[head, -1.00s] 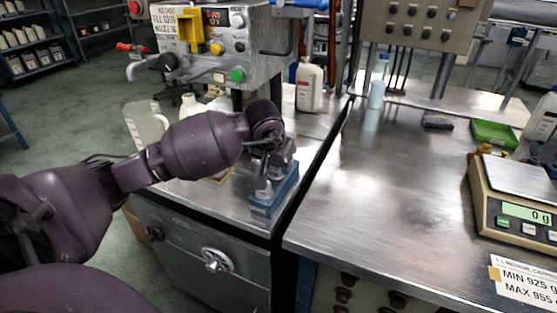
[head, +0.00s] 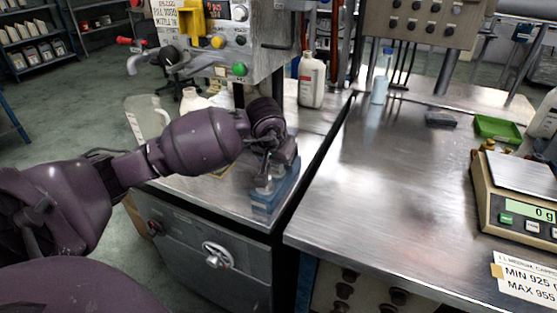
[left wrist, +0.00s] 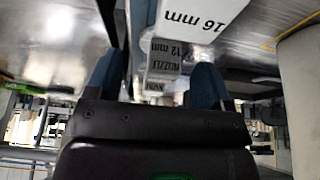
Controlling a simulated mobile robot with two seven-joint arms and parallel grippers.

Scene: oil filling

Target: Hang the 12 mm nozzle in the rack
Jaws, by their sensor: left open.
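A blue nozzle rack (head: 284,190) stands at the right edge of the left bench in the head view. My left gripper (head: 272,165) is right over it, and its wrist hides much of the rack. A small grey metal piece shows at the rack beside the fingers, but I cannot tell which nozzle it is. In the left wrist view, my open blue fingertips (left wrist: 158,75) stand on either side of a grey label (left wrist: 165,58) reading 12 mm. A white 16 mm label (left wrist: 190,18) is just beyond. I cannot make out the 12 mm nozzle itself or whether it hangs.
A filling machine (head: 215,45) stands behind my arm. A white bottle (head: 311,80) and a clear jug (head: 147,118) are on the left bench. A dark gap separates it from the right bench (head: 380,180), which holds a scale (head: 492,190) and a green tray (head: 497,129).

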